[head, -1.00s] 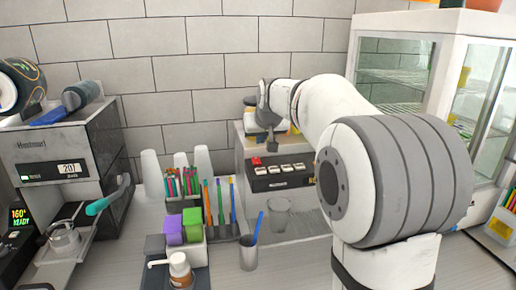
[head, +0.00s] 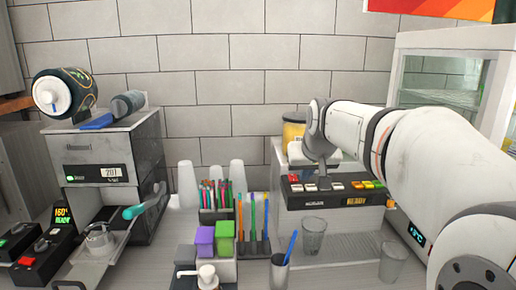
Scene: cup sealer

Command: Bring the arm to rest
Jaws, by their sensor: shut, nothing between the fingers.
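My gripper (head: 324,184) is small in the head view, pointing down over the left part of the button panel (head: 350,201). Its fingers look shut and empty. I cannot tell whether they touch the panel. My white and grey arm reaches in from the right edge and hides part of the scene there. The machine with this panel, which looks like the cup sealer, has white keys and several yellow, green and red lit ones. A yellow container (head: 293,133) stands behind, partly hidden by my wrist.
Clear cups stand in front of the panel (head: 313,236) and at right (head: 392,262). A cup with a blue straw (head: 279,273), a straw holder (head: 256,247) and a pump bottle (head: 206,277) stand nearer. A coffee machine (head: 112,170) is left, a glass-doored cabinet (head: 440,85) right.

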